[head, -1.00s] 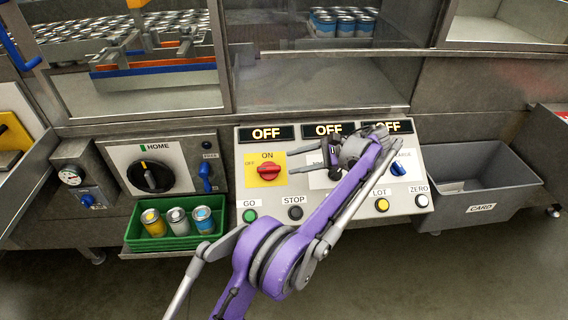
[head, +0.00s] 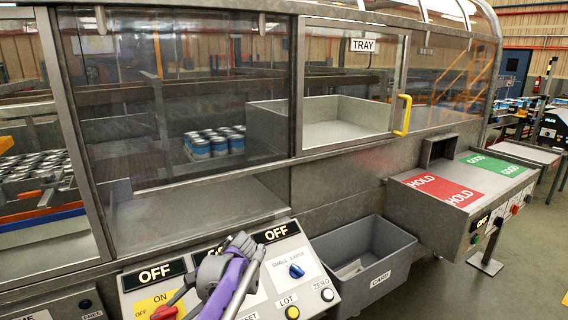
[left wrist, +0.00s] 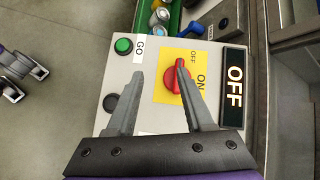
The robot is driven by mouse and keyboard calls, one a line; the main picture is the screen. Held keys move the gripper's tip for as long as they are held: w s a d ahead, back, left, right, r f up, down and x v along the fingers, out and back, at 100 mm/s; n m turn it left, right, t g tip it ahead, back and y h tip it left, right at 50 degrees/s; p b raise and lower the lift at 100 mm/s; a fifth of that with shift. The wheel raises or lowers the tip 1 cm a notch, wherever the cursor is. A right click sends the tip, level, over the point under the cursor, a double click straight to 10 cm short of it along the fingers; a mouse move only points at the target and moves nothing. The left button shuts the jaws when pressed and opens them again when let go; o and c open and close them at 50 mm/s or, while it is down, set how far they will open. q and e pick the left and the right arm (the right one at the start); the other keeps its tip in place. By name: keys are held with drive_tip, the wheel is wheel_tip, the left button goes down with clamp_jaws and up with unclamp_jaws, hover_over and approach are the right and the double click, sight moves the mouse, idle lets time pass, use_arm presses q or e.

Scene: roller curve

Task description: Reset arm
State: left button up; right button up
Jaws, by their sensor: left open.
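My left gripper (left wrist: 160,75) is open and empty over the control panel (left wrist: 118,72). In the left wrist view its fingers lie either side of the red knob (left wrist: 176,75), which sits on a yellow plate marked OFF and ON; I cannot tell whether they touch it. In the head view my purple arm and wrist cover the middle of the panel, and the red knob (head: 164,313) shows at the bottom edge. The panel's displays (head: 162,274) read OFF.
The panel also has a green GO button (left wrist: 123,46), a blue SMALL/LARGE knob (head: 296,271), a LOT button (head: 292,312) and a ZERO button (head: 327,294). A grey CARD bin (head: 395,262) stands right of it. Further right is a HOLD/GOOD bench (head: 409,203).

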use_arm(q)
drive_tip(key=s+d+f+n+t+h+p, duration=0.1)
drive_tip(key=s+d+n+t+h, duration=0.1)
drive_tip(key=s, duration=0.6)
drive_tip(key=s+d+f+n+t+h+p, duration=0.2)
drive_tip(key=s+d+h, duration=0.1)
drive_tip(key=s, duration=0.5)
drive_tip(key=s+d+f+n+t+h+p, duration=0.2)
drive_tip(key=s+n+h, duration=0.1)
drive_tip(key=s, duration=0.5)
drive_tip(key=shift+s+d+f+t+h, duration=0.15)
drive_tip(key=shift+s+d+t+h, duration=0.15)
drive_tip(key=shift+s+t+h, duration=0.1)
use_arm(e)
wheel_tip(320, 180, up, 7)
drive_tip(key=w, duration=0.1)
drive_tip(key=shift+w, duration=0.3)
use_arm(q)
drive_tip(key=shift+s+a, duration=0.1)
